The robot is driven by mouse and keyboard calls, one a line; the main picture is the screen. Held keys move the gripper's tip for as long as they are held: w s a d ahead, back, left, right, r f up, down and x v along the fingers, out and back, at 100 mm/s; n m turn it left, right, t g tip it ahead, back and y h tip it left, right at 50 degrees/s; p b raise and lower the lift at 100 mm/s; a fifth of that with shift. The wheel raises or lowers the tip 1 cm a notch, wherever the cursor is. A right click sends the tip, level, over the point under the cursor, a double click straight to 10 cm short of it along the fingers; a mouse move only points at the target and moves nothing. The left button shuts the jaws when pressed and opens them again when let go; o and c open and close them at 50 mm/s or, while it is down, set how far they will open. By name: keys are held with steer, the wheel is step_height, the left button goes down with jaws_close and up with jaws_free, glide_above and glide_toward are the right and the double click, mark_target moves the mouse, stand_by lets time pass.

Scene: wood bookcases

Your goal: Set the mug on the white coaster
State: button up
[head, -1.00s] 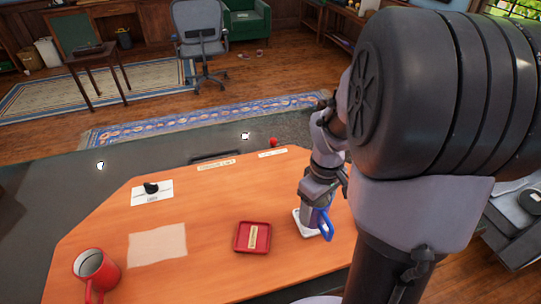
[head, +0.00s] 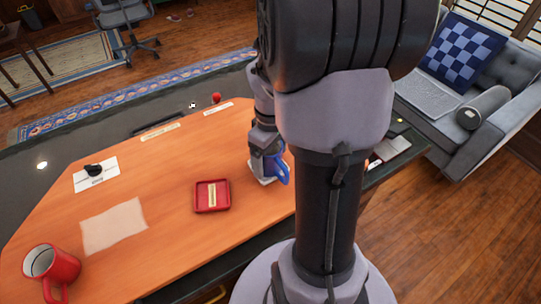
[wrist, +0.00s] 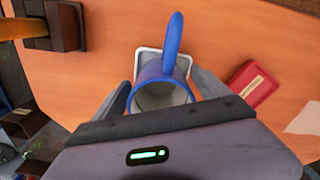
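The blue mug (head: 281,172) stands upright over the white coaster (head: 262,181), near the table's right end. In the wrist view, the mug (wrist: 160,97) shows its open top towards me, its handle pointing up the picture, with the coaster (wrist: 148,55) showing behind it. My gripper (wrist: 162,85) has one finger on each side of the mug, close against its wall, and appears shut on it. The mug's base is hidden, so I cannot see for sure whether it touches the coaster.
A red tray (head: 211,196) lies left of the coaster. A red mug (head: 50,268) stands at the table's front left. A paper sheet (head: 114,226) and a white card with a black object (head: 95,172) lie farther left. The orange table (head: 175,240) between is clear.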

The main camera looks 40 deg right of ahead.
step_height(320, 180, up, 12)
steer(key=p, duration=0.6)
steer(key=s+a+r+m+t, duration=0.2)
steer(key=a+r, duration=0.1)
steer(key=a, duration=0.5)
steer(key=s+a+r+m+t+y, duration=0.1)
steer(key=s+a+r+m+t, duration=0.1)
steer(key=a, duration=0.6)
steer(key=s+a+r+m+t+y, duration=0.1)
steer(key=s+a+r+m, duration=0.1)
steer(key=a+r, duration=0.3)
steer(key=a, duration=0.3)
steer(key=shift+s+t, duration=0.2)
steer(key=shift+t, duration=0.2)
steer(key=shift+a, duration=0.1)
